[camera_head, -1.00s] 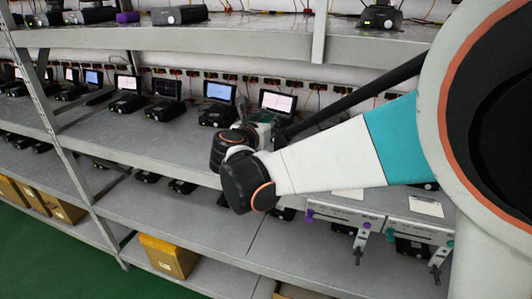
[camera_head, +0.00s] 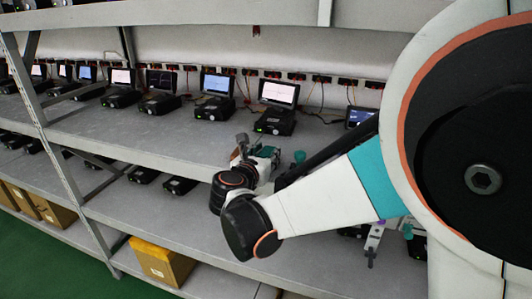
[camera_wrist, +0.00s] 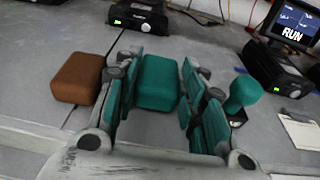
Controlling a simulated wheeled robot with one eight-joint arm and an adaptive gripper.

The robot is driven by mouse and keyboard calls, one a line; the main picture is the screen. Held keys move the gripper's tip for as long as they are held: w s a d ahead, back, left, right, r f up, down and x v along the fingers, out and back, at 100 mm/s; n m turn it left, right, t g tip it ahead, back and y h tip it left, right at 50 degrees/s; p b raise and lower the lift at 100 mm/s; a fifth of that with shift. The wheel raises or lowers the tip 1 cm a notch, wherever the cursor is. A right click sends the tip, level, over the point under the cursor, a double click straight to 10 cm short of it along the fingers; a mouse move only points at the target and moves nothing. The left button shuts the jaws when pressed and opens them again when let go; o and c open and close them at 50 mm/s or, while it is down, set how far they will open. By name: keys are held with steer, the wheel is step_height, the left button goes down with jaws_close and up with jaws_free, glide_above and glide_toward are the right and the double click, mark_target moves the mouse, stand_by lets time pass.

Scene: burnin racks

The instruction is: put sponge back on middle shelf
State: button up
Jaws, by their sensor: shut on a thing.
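My gripper (camera_wrist: 158,72) is shut on a teal, rounded, sponge-like block (camera_wrist: 157,84), which sits between its two teal-padded fingers. I cannot tell whether the block touches the grey shelf surface (camera_wrist: 50,112) or is held just above it. In the head view my gripper (camera_head: 264,154) is small, over the front part of the middle shelf (camera_head: 150,129); the block cannot be made out there. A brown rounded block (camera_wrist: 77,78) lies on the shelf just left of my gripper in the wrist view.
A teal knobbed object (camera_wrist: 243,95) stands close right of my gripper. Black devices with screens (camera_head: 275,106) line the back of the middle shelf, with cables behind. A white card (camera_wrist: 299,130) lies at right. A yellow box (camera_head: 160,260) is on the lowest shelf.

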steer(key=shift+f+b, duration=0.3)
steer(key=shift+f, duration=0.65)
steer(key=shift+r, duration=0.1)
steer(key=o, duration=1)
steer(key=shift+c, duration=0.2)
steer(key=shift+r, duration=0.1)
